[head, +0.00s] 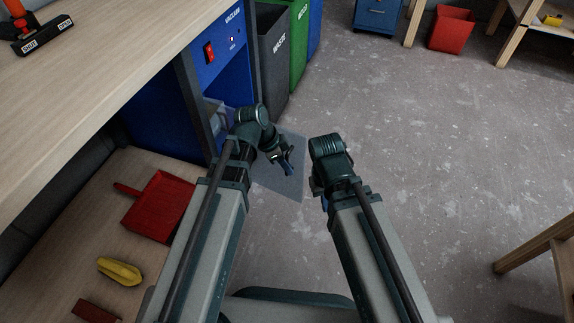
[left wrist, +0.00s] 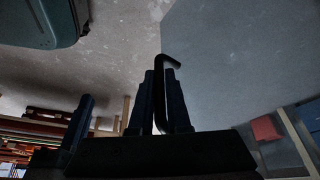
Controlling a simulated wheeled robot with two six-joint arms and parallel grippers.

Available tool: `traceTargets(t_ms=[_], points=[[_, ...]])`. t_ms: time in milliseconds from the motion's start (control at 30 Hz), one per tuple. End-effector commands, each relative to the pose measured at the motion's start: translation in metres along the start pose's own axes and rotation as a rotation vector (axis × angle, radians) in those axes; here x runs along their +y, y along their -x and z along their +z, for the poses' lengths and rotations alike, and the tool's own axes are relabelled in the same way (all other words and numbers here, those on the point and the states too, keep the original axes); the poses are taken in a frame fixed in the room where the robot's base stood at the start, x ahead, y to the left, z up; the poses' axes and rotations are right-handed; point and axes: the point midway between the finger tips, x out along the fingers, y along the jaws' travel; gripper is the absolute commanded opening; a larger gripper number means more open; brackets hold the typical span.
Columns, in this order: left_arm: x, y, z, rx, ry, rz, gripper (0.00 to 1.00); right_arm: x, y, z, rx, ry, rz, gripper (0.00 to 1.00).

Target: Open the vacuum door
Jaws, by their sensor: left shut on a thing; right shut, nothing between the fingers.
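The vacuum cabinet (head: 222,58) is blue, with a "VACUUM" label and a red switch (head: 209,52), at the upper left of the head view. Its see-through door (head: 297,172) stands swung out over the floor, and the cabinet's opening shows behind my left wrist. In the left wrist view the door (left wrist: 225,55) fills the upper right. My left gripper (head: 286,164) is shut on the dark, bent door handle (left wrist: 160,68), which sits between its fingers. My right gripper (head: 317,186) is shut and empty, apart to the right; its fingers are mostly hidden by its wrist.
Waste (head: 283,62) and wood (head: 299,40) bins stand right of the cabinet. A wooden bench (head: 95,85) runs along the left, with a red dustpan (head: 158,205) and yellow brush (head: 120,271) on a lower shelf. The floor to the right is largely clear.

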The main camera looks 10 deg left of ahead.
Motion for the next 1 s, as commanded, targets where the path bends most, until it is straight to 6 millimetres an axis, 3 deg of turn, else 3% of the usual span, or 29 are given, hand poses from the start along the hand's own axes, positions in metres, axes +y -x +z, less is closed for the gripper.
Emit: traceTargets(t_ms=[33,100,467,1000], points=[[-0.001,0.0,0.001,-0.002,0.001,-0.001,0.17,0.0,0.0,0.0,0.0,0.0,0.0,0.0],[-0.001,0.0,0.001,-0.002,0.001,-0.001,0.27,0.0,0.0,0.0,0.0,0.0,0.0,0.0],[0.0,0.005,0.0,-0.001,0.001,-0.001,0.27,0.001,0.004,0.0,0.0,0.0,0.0,0.0],[0.0,0.091,-0.002,-0.001,0.002,-0.002,0.27,0.007,0.084,0.005,-0.002,-0.007,-0.009,0.0]])
